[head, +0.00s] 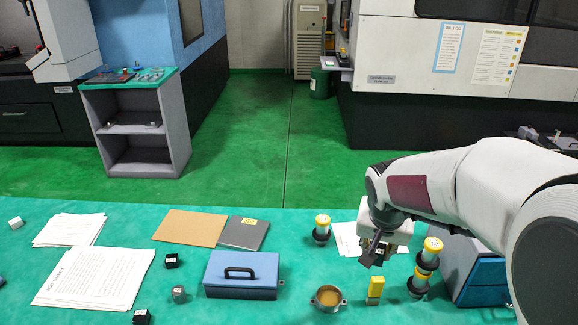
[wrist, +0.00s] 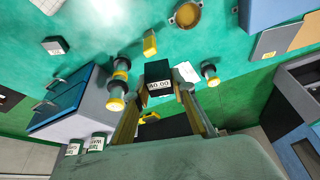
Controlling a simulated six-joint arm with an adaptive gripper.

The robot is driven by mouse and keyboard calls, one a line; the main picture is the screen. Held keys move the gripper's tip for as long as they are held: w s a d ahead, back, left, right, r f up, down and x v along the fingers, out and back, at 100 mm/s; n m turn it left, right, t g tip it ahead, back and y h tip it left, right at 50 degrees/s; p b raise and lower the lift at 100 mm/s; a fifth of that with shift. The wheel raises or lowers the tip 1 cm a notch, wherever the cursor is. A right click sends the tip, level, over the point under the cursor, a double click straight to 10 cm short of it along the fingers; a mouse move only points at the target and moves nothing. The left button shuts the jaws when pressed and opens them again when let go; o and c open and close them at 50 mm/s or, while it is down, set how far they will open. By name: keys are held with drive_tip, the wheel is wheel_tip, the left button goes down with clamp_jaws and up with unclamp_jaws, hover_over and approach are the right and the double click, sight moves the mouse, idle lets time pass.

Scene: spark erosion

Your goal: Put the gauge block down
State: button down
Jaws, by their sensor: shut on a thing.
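My gripper (wrist: 160,92) is shut on a black gauge block (wrist: 156,72) with a white label that seems to read 40.00. In the wrist view the block sits between the two fingers with its labelled face towards the camera. In the head view my gripper (head: 376,253) is at the right of the table, over or near a white paper sheet (head: 346,238). The block is hard to make out there against the dark fingers. I cannot tell whether its underside touches anything.
Black-and-yellow tool holders (head: 429,257) stand close right of my gripper, beside a blue drawer cabinet (head: 484,292). A yellow block (head: 375,288) and brass cup (head: 327,299) stand in front. Another holder (head: 322,229) and a blue toolbox (head: 241,277) are left. Green table shows between them.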

drive_tip(key=shift+a, duration=0.1)
drive_tip(key=shift+a+f, duration=0.2)
drive_tip(key=w+a+f+n, duration=0.1)
drive_tip(key=a+f, duration=0.4)
drive_tip(key=n+y, duration=0.1)
drive_tip(key=n, duration=0.1)
hover_over(306, 282)
drive_tip(key=s, duration=0.2)
wheel_tip(306, 282, down, 6)
drive_tip(key=shift+w+f, duration=0.15)
drive_tip(key=shift+w, duration=0.05)
drive_tip(key=shift+f, duration=3.15)
drive_tip(key=shift+f, duration=1.85)
